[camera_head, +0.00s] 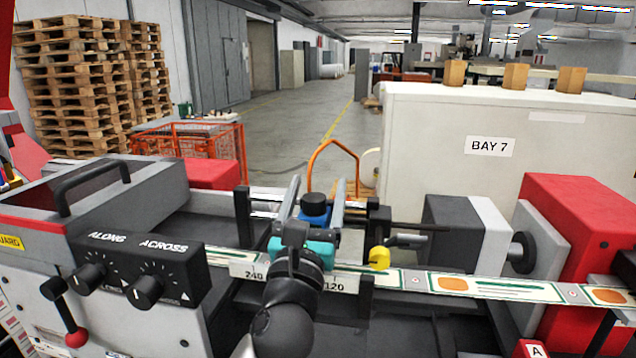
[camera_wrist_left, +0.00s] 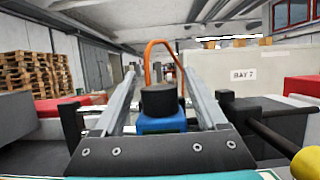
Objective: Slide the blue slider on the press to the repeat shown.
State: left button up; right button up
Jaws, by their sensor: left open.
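The blue slider (camera_head: 314,212) with its black knob top sits on the press behind a white scale strip (camera_head: 345,281), on which 240 and 120 can be read. My left gripper (camera_head: 316,180) is open, its two grey fingers reaching away on either side of the slider. In the left wrist view the blue slider (camera_wrist_left: 161,124) stands between the spread fingers of the left gripper (camera_wrist_left: 162,64), with a visible gap on each side. My wrist hides the middle of the scale, and I cannot read the slider's setting. The right gripper is not in view.
A control box (camera_head: 135,268) marked ALONG and ACROSS stands left of the scale. A yellow knob (camera_head: 379,257) on a dark lever is close on the right. The printed label web (camera_head: 480,287) runs rightward past red housings (camera_head: 580,225). A cream cabinet (camera_head: 440,150) marked BAY 7 stands behind.

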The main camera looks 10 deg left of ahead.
pick_arm(q)
jog(key=shift+w+r, duration=0.15)
jog(key=shift+w, duration=0.3)
grip_shut()
dwell(0.4)
